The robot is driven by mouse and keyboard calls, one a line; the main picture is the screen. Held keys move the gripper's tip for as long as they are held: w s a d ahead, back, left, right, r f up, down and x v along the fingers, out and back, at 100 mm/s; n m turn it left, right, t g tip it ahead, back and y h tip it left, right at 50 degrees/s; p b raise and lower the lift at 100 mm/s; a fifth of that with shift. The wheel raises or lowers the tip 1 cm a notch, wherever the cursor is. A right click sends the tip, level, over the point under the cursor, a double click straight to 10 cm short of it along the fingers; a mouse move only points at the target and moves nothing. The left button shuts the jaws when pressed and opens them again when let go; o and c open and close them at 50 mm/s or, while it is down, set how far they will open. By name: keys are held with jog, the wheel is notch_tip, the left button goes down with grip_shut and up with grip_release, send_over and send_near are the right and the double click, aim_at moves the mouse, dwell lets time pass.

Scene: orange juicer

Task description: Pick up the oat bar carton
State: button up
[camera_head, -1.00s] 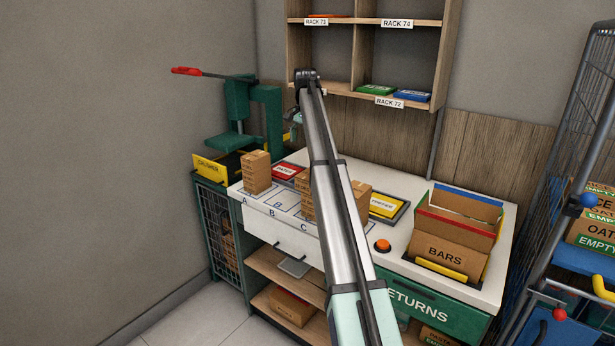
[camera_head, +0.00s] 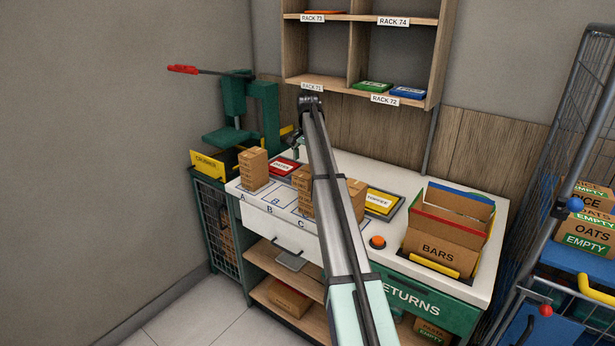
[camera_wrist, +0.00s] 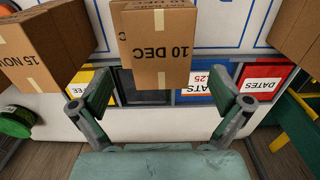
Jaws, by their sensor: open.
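Three brown cartons stand on the white counter: one by mark A (camera_head: 254,169), one by mark C (camera_head: 301,190), and one farther right (camera_head: 356,196), the last two partly behind my arm. In the wrist view my gripper (camera_wrist: 162,93) is open and empty. A carton marked 10 DEC (camera_wrist: 158,45) is ahead of the gap between its fingers. A 15 NOV carton (camera_wrist: 40,45) is left and another carton (camera_wrist: 297,32) is at the right edge.
Red DATES (camera_head: 285,166) and yellow COFFEE (camera_head: 381,201) labels lie at the counter's back. A BARS box (camera_head: 440,248) and orange button (camera_head: 377,242) are at right. A green press (camera_head: 240,110) stands left; the shelf rack (camera_head: 366,90) hangs above.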

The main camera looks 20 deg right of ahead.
aim_at(307, 171)
jog(key=shift+f+p, duration=1.35)
jog(key=shift+f, duration=1.3)
jog(key=c, duration=1.2)
